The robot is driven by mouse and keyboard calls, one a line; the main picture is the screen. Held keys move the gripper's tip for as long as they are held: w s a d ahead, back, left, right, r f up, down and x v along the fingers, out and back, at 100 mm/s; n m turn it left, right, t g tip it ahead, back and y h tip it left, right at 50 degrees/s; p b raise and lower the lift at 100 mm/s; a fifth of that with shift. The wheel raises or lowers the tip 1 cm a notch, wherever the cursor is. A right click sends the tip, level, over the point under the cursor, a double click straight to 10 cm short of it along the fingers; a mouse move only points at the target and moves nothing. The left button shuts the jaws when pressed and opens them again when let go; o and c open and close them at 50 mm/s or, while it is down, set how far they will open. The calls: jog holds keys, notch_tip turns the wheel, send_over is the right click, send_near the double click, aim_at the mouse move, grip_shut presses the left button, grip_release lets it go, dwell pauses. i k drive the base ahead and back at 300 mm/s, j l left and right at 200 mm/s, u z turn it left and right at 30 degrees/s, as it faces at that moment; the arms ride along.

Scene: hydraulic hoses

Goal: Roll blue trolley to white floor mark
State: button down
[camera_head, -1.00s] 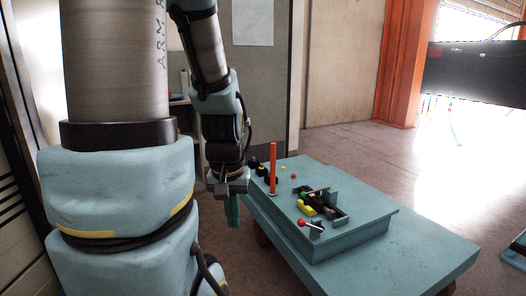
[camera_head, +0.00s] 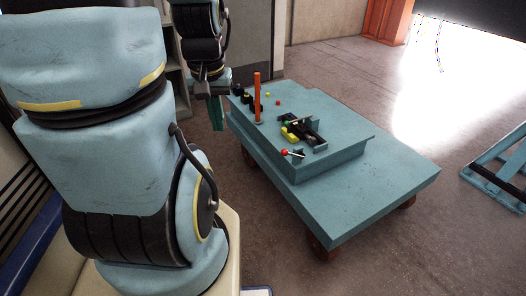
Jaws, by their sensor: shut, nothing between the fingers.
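The blue trolley (camera_head: 393,182) stands on brown wheels in the middle right. It carries a raised blue block with an upright orange post (camera_head: 257,100), black and yellow parts, and small coloured knobs on top. My gripper (camera_head: 216,118) points down just left of the trolley's far left end, beside the post. Its teal fingers look shut and empty. I cannot tell whether they touch the trolley's side. I cannot make out a white floor mark; glare whitens the floor at the back right.
A blue metal frame (camera_head: 498,168) stands on the floor at the right edge. An orange column (camera_head: 387,18) rises at the back. Grey shelving (camera_head: 179,88) is behind my arm. The brown floor right of and behind the trolley looks clear.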

aim_at(356, 173)
jog(key=i+u, duration=0.15)
jog(key=i, duration=0.4)
jog(key=i+u, duration=0.2)
jog(key=i, duration=0.35)
jog(key=i+l+u, duration=0.15)
jog(key=i, duration=0.4)
